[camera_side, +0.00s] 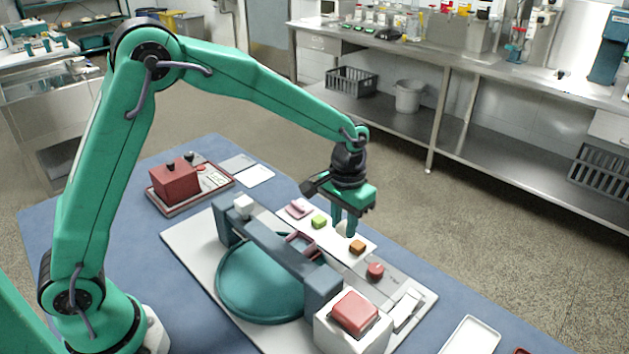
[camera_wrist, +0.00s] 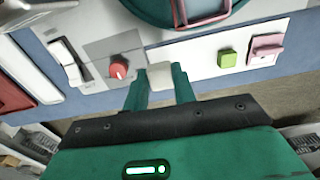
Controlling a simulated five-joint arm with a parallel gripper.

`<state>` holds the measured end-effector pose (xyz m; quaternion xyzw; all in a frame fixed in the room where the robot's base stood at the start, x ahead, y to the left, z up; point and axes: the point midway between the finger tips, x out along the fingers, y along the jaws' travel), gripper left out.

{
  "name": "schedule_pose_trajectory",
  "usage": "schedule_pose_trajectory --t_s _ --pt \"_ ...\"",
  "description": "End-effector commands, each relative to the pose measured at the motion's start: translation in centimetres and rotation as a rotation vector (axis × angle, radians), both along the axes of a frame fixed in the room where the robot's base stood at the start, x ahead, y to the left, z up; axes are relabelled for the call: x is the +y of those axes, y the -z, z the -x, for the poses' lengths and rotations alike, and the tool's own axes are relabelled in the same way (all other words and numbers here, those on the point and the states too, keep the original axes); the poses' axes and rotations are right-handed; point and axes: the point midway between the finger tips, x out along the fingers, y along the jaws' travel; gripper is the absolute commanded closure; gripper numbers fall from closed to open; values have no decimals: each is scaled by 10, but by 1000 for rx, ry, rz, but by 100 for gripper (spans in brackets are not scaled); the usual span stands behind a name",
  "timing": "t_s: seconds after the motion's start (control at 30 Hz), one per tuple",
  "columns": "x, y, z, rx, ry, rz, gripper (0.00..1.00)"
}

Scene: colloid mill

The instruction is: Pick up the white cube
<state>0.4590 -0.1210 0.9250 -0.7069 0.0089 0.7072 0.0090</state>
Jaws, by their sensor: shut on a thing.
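The white cube (camera_wrist: 159,75) is between the two fingers of my gripper (camera_wrist: 160,88) in the wrist view. The gripper is shut on it. In the side view my gripper (camera_side: 345,228) points down over the pale strip, and the fingers partly hide the white cube (camera_side: 341,228). I cannot tell whether the cube touches the strip. A green cube (camera_side: 319,221) is to its left and an orange cube (camera_side: 357,246) is just to its right. The green cube also shows in the wrist view (camera_wrist: 227,58).
A red knob (camera_side: 375,269) and a pink piece (camera_side: 298,208) are on the same panel. A dark blue-grey bar (camera_side: 270,240) spans a round teal dish (camera_side: 250,285). A white block with a red top (camera_side: 354,313) is in front. A red box (camera_side: 175,184) stands at the back left.

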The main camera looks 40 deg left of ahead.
Motion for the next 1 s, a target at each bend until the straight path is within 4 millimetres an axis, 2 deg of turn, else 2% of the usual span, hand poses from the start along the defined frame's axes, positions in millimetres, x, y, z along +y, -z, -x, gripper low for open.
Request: schedule_pose_trajectory --t_s 0.1,0.3,1.0 --pt "-15 -11 11 -2 3 1 95" --pt "-29 -22 22 -1 2 0 95" --pt "-33 -25 25 0 0 0 95"
